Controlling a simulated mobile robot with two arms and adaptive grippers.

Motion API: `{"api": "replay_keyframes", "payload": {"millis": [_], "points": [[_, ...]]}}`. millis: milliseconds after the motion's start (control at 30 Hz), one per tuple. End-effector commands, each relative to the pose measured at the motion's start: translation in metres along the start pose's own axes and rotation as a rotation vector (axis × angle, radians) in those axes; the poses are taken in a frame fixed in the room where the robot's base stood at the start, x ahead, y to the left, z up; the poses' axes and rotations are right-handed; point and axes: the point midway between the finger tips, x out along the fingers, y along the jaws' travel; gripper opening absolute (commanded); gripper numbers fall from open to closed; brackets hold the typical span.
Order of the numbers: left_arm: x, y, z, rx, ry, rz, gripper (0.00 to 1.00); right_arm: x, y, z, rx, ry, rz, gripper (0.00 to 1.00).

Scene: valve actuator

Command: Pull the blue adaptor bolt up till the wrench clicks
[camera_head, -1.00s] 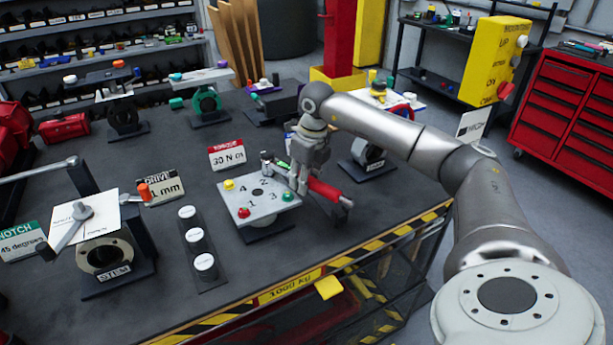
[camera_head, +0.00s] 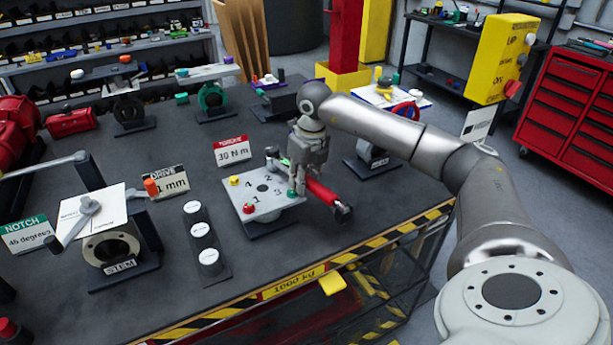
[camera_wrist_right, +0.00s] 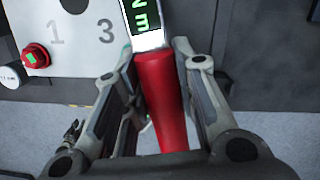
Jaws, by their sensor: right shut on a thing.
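A grey numbered plate (camera_head: 240,206) stands on the bench with a yellow bolt (camera_head: 234,181), a red bolt (camera_head: 249,208) and a green bolt (camera_head: 292,194). The blue adaptor bolt cannot be made out; the wrench and gripper cover the plate's far right corner. The torque wrench has a red handle (camera_head: 321,191) reaching right, past the plate. My right gripper (camera_head: 307,182) is shut on the wrench. In the right wrist view its fingers (camera_wrist_right: 155,80) flank the red handle (camera_wrist_right: 165,110), below a lit green display (camera_wrist_right: 142,15). My left gripper is out of view.
A white "30 N m" sign (camera_head: 232,151) stands behind the plate. A strip of white-topped pieces (camera_head: 200,230) and a stem fixture (camera_head: 108,248) are to the left. The striped bench edge (camera_head: 385,238) is near on the right, and a dark fixture (camera_head: 373,160) stands beyond the wrench.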

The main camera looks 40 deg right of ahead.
Motion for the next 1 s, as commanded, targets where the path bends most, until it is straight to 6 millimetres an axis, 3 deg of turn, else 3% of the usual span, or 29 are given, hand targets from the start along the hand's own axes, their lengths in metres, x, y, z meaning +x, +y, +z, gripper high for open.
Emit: {"api": "replay_keyframes", "payload": {"millis": [1000], "points": [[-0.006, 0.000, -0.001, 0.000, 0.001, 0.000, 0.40, -0.002, 0.019, 0.003, 0.142, -0.006, -0.022, 0.00]]}}
